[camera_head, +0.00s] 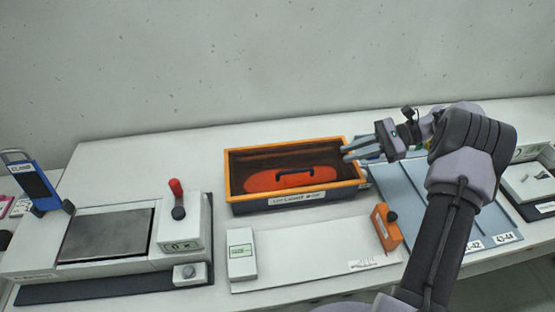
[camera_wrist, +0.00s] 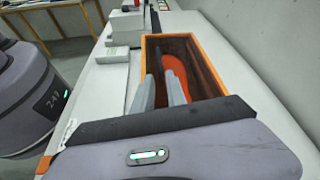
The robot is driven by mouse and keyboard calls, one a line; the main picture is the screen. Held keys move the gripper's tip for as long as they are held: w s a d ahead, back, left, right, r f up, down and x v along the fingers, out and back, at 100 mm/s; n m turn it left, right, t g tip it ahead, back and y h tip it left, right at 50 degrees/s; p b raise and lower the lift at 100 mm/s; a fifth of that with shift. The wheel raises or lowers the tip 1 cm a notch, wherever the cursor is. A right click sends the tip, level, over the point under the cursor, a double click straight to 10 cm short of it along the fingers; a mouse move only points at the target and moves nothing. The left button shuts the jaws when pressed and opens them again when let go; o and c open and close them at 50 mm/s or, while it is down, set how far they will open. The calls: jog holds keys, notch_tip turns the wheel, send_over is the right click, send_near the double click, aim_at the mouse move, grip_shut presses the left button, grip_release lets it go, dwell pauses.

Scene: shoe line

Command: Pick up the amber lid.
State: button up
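An orange-red lid with a dark arched handle, the closest match to the amber lid (camera_head: 262,182), lies inside an orange-rimmed box (camera_head: 232,189). Its lower part is hidden by the box's front wall. In the wrist view the lid (camera_wrist: 177,68) shows beyond my fingers, partly covered by them. My gripper (camera_head: 345,152) is at the box's right end, near the rim and apart from the lid's handle. In the wrist view my gripper (camera_wrist: 161,76) has its two fingers apart with nothing between them.
A white board (camera_head: 310,262) lies in front of the box, with an orange block (camera_head: 386,228) on its right. A white machine with a dark plate (camera_head: 105,235) stands at left. Blue-grey trays (camera_head: 400,195) lie right, under my arm. The wall is behind.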

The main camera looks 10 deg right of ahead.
aim_at(302, 170)
jog(key=b+x, duration=0.6)
jog(key=x, duration=1)
jog(key=shift+s+a+f, duration=0.1)
jog(key=shift+a+f, duration=0.15)
jog(key=shift+f, duration=0.05)
grip_shut()
jog(key=shift+d, duration=0.1)
